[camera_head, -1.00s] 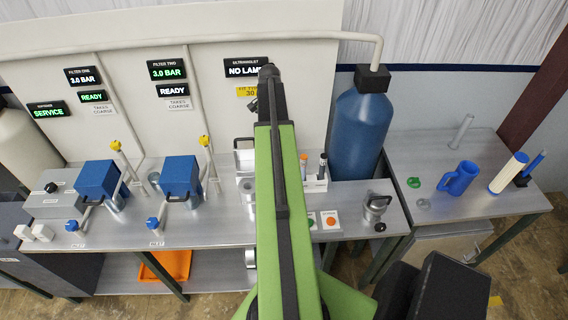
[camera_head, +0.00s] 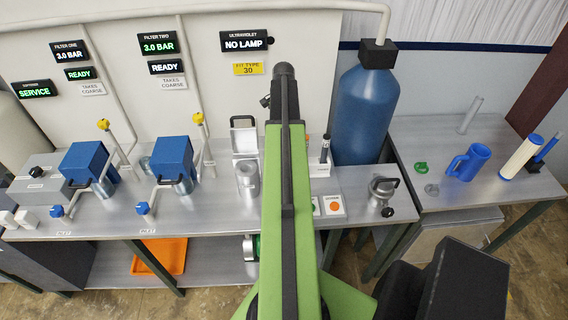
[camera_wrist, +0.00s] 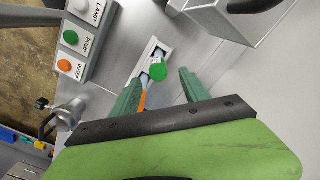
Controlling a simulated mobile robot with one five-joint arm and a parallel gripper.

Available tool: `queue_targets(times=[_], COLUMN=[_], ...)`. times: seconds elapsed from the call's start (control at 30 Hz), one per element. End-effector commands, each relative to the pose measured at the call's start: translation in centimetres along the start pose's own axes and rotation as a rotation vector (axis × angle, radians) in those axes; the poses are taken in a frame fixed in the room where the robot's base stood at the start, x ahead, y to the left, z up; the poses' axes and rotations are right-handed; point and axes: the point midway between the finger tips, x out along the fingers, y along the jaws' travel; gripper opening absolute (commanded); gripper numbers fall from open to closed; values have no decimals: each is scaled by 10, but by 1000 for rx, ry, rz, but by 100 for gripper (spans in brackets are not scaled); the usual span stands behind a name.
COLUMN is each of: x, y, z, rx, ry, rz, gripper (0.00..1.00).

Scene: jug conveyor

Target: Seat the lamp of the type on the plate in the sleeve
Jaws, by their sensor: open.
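In the wrist view my open gripper (camera_wrist: 159,76) has its two green fingers on either side of a green-capped lamp (camera_wrist: 158,71), with gaps showing. This lamp stands in a white rack (camera_wrist: 143,63). An orange strip shows beside the left finger; what it belongs to is unclear. In the head view my arm hides the gripper and part of the rack (camera_head: 320,171); a dark-topped lamp (camera_head: 325,150) stands there. The yellow plate (camera_head: 249,69) reads type 30, under a "NO LAMP" display (camera_head: 247,42). A metal cylinder (camera_head: 248,180), possibly the sleeve's housing, stands left of my arm.
A button panel (camera_wrist: 70,38) is left of the rack in the wrist view. In the head view a blue tank (camera_head: 364,115) stands behind the bench, and a metal pot (camera_head: 383,192) is at the right. Two blue filter housings (camera_head: 173,158) stand left. A blue jug (camera_head: 469,162) is on the side table.

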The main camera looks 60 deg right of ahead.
Motion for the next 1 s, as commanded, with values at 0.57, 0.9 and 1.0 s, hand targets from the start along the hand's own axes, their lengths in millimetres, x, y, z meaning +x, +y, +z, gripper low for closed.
queue_targets(times=[0.57, 0.9, 1.0], x=[60, 56, 56], y=[1, 1, 1], z=[1, 1, 1], rx=[-1, -2, -2], ry=[0, 0, 0], rz=[0, 0, 0], gripper=[54, 41, 27])
